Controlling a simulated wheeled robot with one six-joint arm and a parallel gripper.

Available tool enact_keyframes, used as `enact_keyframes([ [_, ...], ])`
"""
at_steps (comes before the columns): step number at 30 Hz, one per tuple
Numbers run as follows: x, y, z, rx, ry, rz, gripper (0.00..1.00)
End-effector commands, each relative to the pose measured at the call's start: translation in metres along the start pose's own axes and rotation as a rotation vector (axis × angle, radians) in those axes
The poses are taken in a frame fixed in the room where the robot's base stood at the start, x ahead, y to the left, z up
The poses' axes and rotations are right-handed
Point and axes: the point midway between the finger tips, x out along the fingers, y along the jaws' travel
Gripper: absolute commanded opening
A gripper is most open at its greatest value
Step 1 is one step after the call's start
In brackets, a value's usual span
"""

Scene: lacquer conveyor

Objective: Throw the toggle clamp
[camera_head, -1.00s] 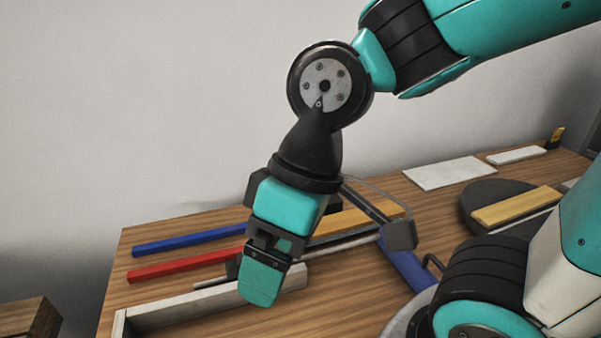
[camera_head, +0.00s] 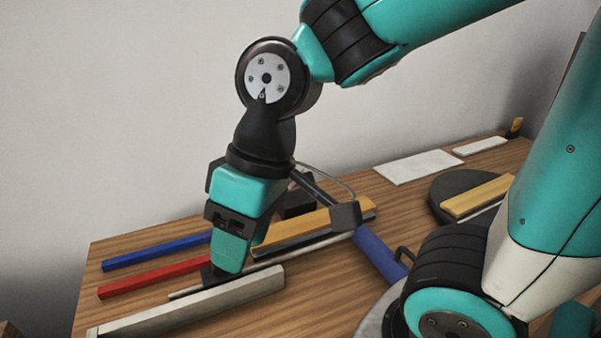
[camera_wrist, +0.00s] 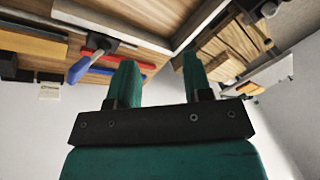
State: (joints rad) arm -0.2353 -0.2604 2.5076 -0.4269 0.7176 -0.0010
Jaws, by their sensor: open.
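My gripper (camera_head: 231,258) points down over the bench, and its two green fingers stand apart with nothing between them in the wrist view (camera_wrist: 157,75). What looks like the toggle clamp shows in the wrist view as a blue handle (camera_wrist: 80,68) on a metal arm from a dark base (camera_wrist: 102,41). It lies to the left of the fingers there, outside the jaws. In the head view a dark part, likely the clamp base (camera_head: 210,276), shows beside the fingertips. The handle seems hidden behind my gripper there. I cannot tell whether the gripper touches the clamp.
A pale rail (camera_head: 190,306) runs along the near side of the wooden bench (camera_head: 300,313). Blue (camera_head: 155,251) and red (camera_head: 152,278) bars lie left, a yellow bar (camera_head: 315,226) right. A blue cylinder (camera_head: 380,250) lies farther right. White plates lie at back right.

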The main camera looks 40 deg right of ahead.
Motion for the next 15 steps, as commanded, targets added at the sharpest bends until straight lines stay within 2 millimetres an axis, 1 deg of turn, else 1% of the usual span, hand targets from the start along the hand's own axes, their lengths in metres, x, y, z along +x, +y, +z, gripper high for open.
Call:
enact_keyframes([
  [1, -0.002, 0.02, -0.019, 0.055, 0.017, 0.039, 0.44],
  [2, -0.004, 0.036, -0.032, 0.094, 0.03, 0.068, 0.44],
  [3, -0.007, 0.061, -0.048, 0.153, 0.049, 0.114, 0.44],
  [5, -0.013, 0.106, -0.072, 0.251, 0.079, 0.193, 0.44],
  [6, -0.018, 0.139, -0.086, 0.317, 0.099, 0.249, 0.44],
  [7, -0.021, 0.164, -0.093, 0.367, 0.112, 0.29, 0.44],
  [8, -0.025, 0.188, -0.1, 0.414, 0.125, 0.331, 0.44],
  [9, -0.03, 0.22, -0.106, 0.475, 0.14, 0.385, 0.44],
  [11, -0.036, 0.264, -0.111, 0.559, 0.158, 0.461, 0.44],
  [12, -0.041, 0.29, -0.111, 0.607, 0.168, 0.506, 0.44],
  [15, -0.049, 0.341, -0.107, 0.703, 0.184, 0.597, 0.44],
])
